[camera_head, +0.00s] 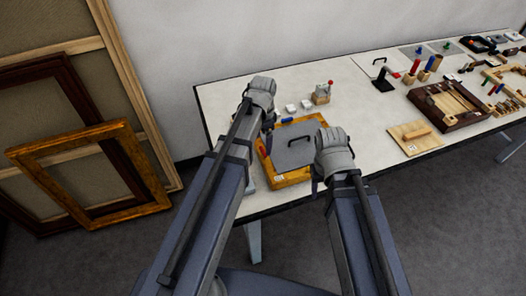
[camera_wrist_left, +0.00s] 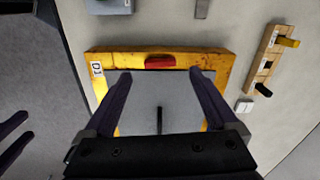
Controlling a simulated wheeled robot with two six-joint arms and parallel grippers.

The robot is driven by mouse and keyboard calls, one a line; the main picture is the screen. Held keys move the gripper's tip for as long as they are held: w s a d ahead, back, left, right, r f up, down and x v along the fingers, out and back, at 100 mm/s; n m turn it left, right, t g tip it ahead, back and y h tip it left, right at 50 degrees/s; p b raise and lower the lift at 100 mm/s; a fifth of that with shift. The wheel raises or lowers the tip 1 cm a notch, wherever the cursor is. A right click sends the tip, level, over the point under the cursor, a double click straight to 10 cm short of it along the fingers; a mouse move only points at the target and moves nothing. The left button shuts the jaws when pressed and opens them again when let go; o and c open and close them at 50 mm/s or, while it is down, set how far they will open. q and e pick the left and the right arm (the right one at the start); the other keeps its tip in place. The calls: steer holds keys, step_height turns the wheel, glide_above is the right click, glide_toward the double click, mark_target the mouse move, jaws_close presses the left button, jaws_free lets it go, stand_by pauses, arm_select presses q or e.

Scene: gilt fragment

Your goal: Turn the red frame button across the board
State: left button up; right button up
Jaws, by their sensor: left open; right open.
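The gilt frame (camera_head: 292,179) lies flat on the table around a grey board (camera_head: 296,155) with a black handle (camera_head: 299,140). In the left wrist view, the red button (camera_wrist_left: 160,62) sits on one yellow rail of the frame (camera_wrist_left: 215,62), lying along the rail beside the board. My left gripper (camera_wrist_left: 159,74) is open and empty above this rail, and the red button shows between its fingertips. In the head view my left gripper (camera_head: 268,128) largely hides that side of the frame. A blue button (camera_head: 288,120) shows at the far rail. My right gripper (camera_head: 318,186) is open at the frame's right side.
A wooden block with a red knob (camera_head: 321,96) and small white pieces (camera_head: 291,108) stand behind the frame. A wooden plate (camera_head: 416,138) and a dark brown frame (camera_head: 424,97) lie to the right. Large frames (camera_head: 95,130) lean at the left. Bare table lies between.

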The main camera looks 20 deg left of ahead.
mark_target(263, 150)
arm_select(q)
step_height(263, 150, down, 5)
steer(key=b, duration=0.3)
steer(key=shift+r, duration=0.2)
steer(key=c, duration=1.4)
